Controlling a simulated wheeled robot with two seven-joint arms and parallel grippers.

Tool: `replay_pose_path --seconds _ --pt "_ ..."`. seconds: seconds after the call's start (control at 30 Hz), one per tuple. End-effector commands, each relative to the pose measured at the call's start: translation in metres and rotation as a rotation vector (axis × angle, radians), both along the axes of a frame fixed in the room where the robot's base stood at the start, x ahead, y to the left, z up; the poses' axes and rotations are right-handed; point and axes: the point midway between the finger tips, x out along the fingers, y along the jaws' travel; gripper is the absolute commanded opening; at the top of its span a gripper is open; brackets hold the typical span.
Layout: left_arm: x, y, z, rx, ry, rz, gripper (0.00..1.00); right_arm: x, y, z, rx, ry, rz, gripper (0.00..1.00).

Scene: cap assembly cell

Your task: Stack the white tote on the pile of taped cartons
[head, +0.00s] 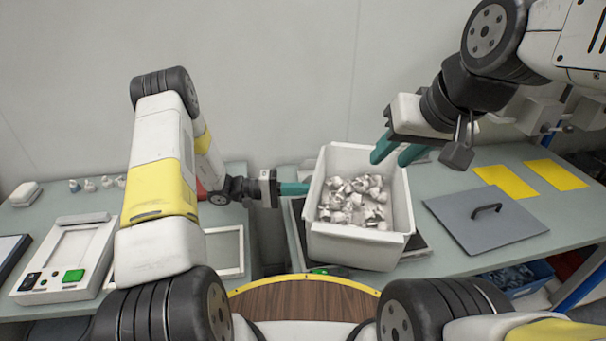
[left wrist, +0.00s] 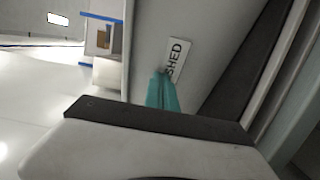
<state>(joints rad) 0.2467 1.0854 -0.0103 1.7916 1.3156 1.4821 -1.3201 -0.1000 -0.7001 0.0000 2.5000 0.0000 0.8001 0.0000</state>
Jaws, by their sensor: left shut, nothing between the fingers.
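The white tote (head: 357,245) stands upright on the right bench and holds many small white and silvery parts. My left gripper (head: 295,188) is shut and empty, its teal fingertips at the tote's left wall; contact cannot be told. In the left wrist view, its fingers (left wrist: 165,92) point at a grey surface with a label ending in "SHED". My right gripper (head: 398,152) is open and empty, its fingers apart over the tote's back right rim. No pile of taped cartons can be made out.
A dark mat (head: 419,248) lies under the tote. A grey lid with a handle (head: 484,222) and yellow sheets (head: 530,179) lie to the right. A white device with a green button (head: 68,262) is on the left bench. A gap separates the benches.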

Motion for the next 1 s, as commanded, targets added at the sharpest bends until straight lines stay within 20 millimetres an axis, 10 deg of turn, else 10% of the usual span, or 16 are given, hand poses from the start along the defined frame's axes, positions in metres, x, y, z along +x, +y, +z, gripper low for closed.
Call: replay_pose_path --seconds 0.67,1.0 --pt "-0.014 -0.013 0.0 -0.001 0.001 0.0 0.0 0.0 0.0 0.0 0.0 0.0 0.0 0.36" --pt "-0.015 0.037 0.0 -0.001 0.001 0.003 0.0 0.0 0.0 0.0 0.0 0.0 0.0 0.36"
